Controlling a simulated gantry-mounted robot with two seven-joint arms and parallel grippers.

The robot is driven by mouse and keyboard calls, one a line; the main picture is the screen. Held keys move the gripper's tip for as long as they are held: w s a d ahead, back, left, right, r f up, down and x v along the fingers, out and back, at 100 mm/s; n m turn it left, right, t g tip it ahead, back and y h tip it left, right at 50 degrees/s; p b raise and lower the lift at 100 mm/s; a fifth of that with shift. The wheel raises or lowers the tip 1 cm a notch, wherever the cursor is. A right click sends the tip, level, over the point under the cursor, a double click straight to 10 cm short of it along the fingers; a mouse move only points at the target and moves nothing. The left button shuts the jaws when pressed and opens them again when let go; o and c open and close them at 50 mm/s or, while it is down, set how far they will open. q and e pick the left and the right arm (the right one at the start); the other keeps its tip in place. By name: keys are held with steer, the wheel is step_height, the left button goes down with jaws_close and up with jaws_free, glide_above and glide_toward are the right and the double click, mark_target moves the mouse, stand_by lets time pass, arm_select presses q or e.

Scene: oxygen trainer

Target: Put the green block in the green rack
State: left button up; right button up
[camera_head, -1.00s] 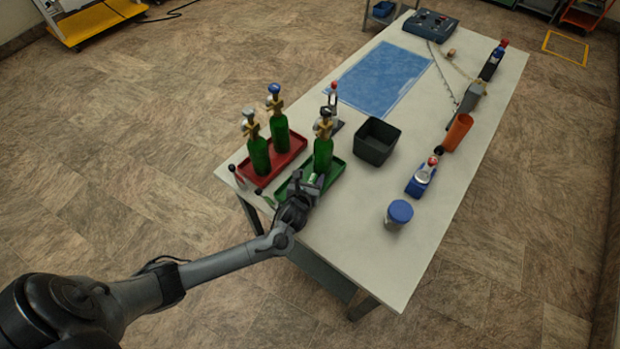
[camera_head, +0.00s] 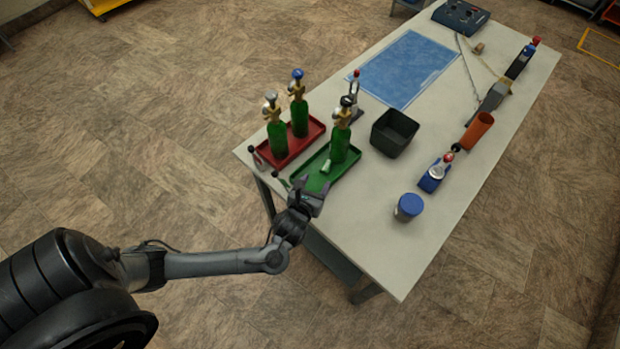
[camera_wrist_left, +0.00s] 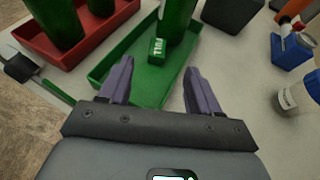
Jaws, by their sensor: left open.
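The green block (camera_head: 326,167) is small and lies inside the green rack (camera_head: 313,182), a shallow tray, beside a green cylinder (camera_head: 341,146) standing there. In the left wrist view, the block (camera_wrist_left: 157,48) shows a white "FULL" label and rests on the floor of the rack (camera_wrist_left: 148,86). My left gripper (camera_head: 311,188) is at the near end of the rack. Its two fingers (camera_wrist_left: 158,68) are spread, with nothing between them, and the block lies beyond their tips. My right gripper is not in view.
A red rack (camera_head: 291,151) with two green cylinders stands to the left. A dark bin (camera_head: 394,133) is right of the green rack. A blue-lidded jar (camera_head: 408,207) and an orange cup (camera_head: 478,130) stand further right. The table's near end is clear.

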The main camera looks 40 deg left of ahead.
arm_select(q)
steer(key=shift+s+d, duration=0.25)
steer(key=shift+s, duration=0.05)
steer(key=s+d+n+g+h, duration=0.1)
steer(key=n, duration=0.1)
steer(key=s+d+n+h, duration=0.1)
steer(key=d+n, duration=0.1)
steer(key=n, duration=0.1)
steer(key=s+d+n+g+h, duration=0.1)
steer(key=d+n, duration=0.1)
steer(key=shift+s+f+n+g, duration=0.15)
steer(key=shift+f+n+g, duration=0.15)
steer(key=shift+f+n, duration=0.1)
steer(key=s+d+r+n+g+h, duration=0.1)
steer(key=s+r+n+g, duration=0.2)
steer(key=s+n, duration=0.5)
steer(key=s+d+r+n+g+h, duration=0.1)
steer(key=s+d+r+n+g, duration=0.1)
steer(key=s+n, duration=0.6)
steer(key=r+n+g, duration=0.1)
steer(key=n, duration=0.4)
steer(key=shift+d+r+h, duration=0.25)
steer(key=shift+h, duration=0.15)
steer(key=shift+s, duration=0.1)
step_height(320, 180, up, 25)
steer(key=p, duration=2.4)
steer(key=shift+f+p, duration=0.2)
steer(key=shift+p, duration=0.1)
